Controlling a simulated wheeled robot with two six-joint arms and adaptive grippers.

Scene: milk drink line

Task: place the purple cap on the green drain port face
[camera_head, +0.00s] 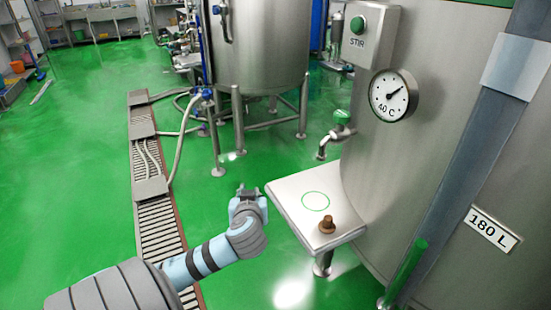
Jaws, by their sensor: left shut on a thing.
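My left gripper (248,191) is just left of the steel shelf (288,190), pointing away from me. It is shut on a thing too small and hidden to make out. I see no purple cap in this view. I cannot pick out the drain port face for certain. A green ring (316,201) is marked on the shelf top, and a green upright bar (405,272) stands at the lower right by the tank. My right gripper is not in view.
A small brown knobbed piece (327,224) stands on the shelf near its front edge. Above the shelf a tap (338,134) sticks out of the big steel tank (455,110). A floor grate (155,205) runs at the left. Green floor lies open on the left.

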